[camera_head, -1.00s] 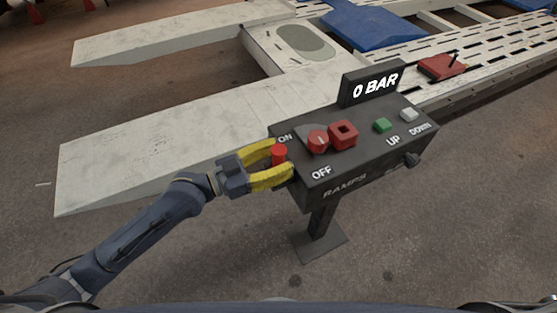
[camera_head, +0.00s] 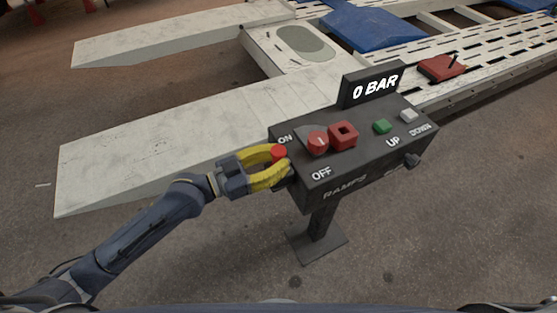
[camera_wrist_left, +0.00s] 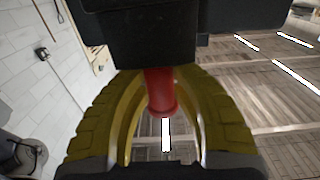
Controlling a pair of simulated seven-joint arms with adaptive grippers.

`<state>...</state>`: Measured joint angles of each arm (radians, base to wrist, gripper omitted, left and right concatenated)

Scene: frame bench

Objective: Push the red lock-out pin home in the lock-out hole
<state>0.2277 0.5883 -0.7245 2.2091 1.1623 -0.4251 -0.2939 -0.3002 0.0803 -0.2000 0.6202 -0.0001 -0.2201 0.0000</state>
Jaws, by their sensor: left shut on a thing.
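The red lock-out pin (camera_head: 279,153) is at the left end of the dark control box (camera_head: 345,183), beside the ON mark. My left gripper (camera_head: 277,167) is shut on it, its yellow fingers on either side. In the left wrist view the red pin (camera_wrist_left: 160,92) shows between the yellow fingers, its upper end against a dark block. How far it sits in any hole is hidden. A red square block with a dark opening (camera_head: 343,134) is on the box top; I cannot tell whether this is the lock-out hole. My right gripper is not in view.
A red rotary switch (camera_head: 317,142) stands between the pin and the square block. A green button (camera_head: 382,126) and a white button (camera_head: 408,115) are farther right. The "0 BAR" display (camera_head: 372,85) rises behind. Pale ramps (camera_head: 170,140) lie behind the box.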

